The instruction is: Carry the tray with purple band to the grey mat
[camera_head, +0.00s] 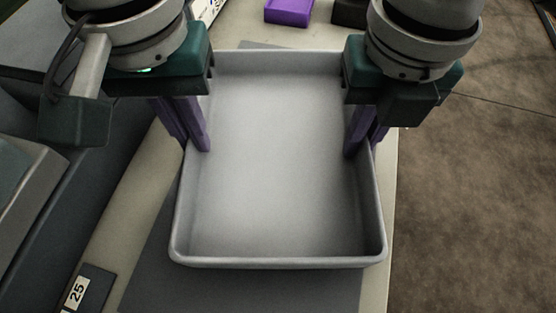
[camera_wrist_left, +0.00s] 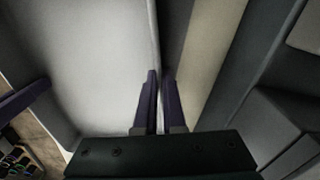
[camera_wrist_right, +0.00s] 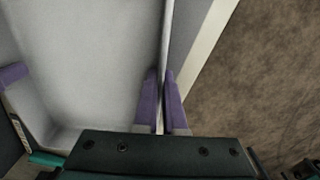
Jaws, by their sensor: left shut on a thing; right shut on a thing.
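A light grey, empty, rectangular tray (camera_head: 280,160) fills the middle of the head view; no purple band shows on its visible sides. My left gripper (camera_head: 196,146), with purple fingers, is shut on its left wall. My right gripper (camera_head: 360,150) is shut on its right wall. In both wrist views the fingers straddle the wall, as at the left gripper (camera_wrist_left: 158,100) and the right gripper (camera_wrist_right: 162,100). A darker grey mat (camera_head: 150,280) shows beneath and in front of the tray. I cannot tell whether the tray touches it.
A pale worktop strip (camera_head: 120,220) runs along the left. A small plate marked 25 (camera_head: 76,290) lies at the lower left. A purple block (camera_head: 289,11) and a dark block (camera_head: 349,12) sit beyond the tray. Brown floor (camera_head: 475,200) lies to the right, past the worktop edge.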

